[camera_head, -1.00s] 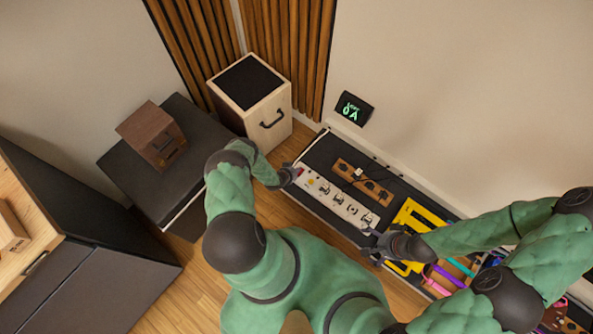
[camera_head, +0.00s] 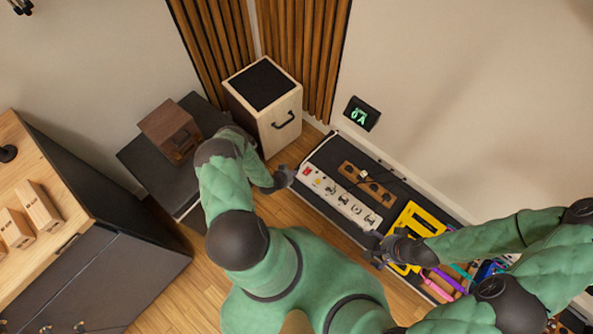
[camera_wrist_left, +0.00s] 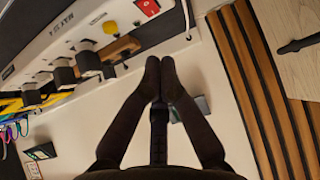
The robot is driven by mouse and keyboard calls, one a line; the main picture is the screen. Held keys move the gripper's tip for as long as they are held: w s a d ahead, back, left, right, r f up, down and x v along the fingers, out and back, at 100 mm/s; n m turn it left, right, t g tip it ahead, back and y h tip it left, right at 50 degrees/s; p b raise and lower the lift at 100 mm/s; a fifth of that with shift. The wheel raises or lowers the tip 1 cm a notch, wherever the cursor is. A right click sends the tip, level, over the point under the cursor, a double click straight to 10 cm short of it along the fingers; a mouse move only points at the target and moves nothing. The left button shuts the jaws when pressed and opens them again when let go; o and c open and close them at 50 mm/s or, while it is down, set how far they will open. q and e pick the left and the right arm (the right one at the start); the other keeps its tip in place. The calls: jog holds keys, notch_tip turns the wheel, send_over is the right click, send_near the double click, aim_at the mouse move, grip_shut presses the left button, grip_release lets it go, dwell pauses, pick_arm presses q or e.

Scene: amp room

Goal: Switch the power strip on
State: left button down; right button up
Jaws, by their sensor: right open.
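The white power strip (camera_head: 342,198) lies along the near edge of a dark low surface. Its red switch (camera_head: 306,172) is at the far left end. The switch also shows at the top of the left wrist view (camera_wrist_left: 147,7), with several plugs (camera_wrist_left: 88,60) further along the strip. My left gripper (camera_head: 287,176) is just left of the switch end, apart from it. In the left wrist view its fingertips (camera_wrist_left: 160,62) are together with nothing between them. My right gripper (camera_head: 378,258) is open near the strip's other end. I cannot tell the rocker's position.
A black wall display (camera_head: 361,114) shows green characters that look like "0A". A brown wooden strip with sockets (camera_head: 367,184) lies behind the power strip. A yellow item (camera_head: 412,229) and coloured tools lie to the right. A wooden box (camera_head: 264,100) stands at the back left.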

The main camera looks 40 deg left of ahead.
dwell(0.3)
pick_arm(q)
jog(key=shift+w+d+r+t, duration=0.25)
jog(key=shift+w+r+t, duration=0.05)
jog(key=shift+w+t, duration=0.35)
jog(key=b, duration=0.5)
send_over(307, 170)
jog(key=f, duration=0.4)
jog(key=s+f, duration=0.1)
jog(key=f, duration=0.1)
jog(key=shift+f, duration=0.2)
jog(key=shift+w+f+b, duration=0.2)
jog(key=shift+f+b, duration=0.55)
jog(key=shift+f, duration=0.45)
jog(key=shift+w+f+b, duration=0.15)
jog(key=shift+f+b, duration=0.25)
jog(key=shift+f, duration=0.3)
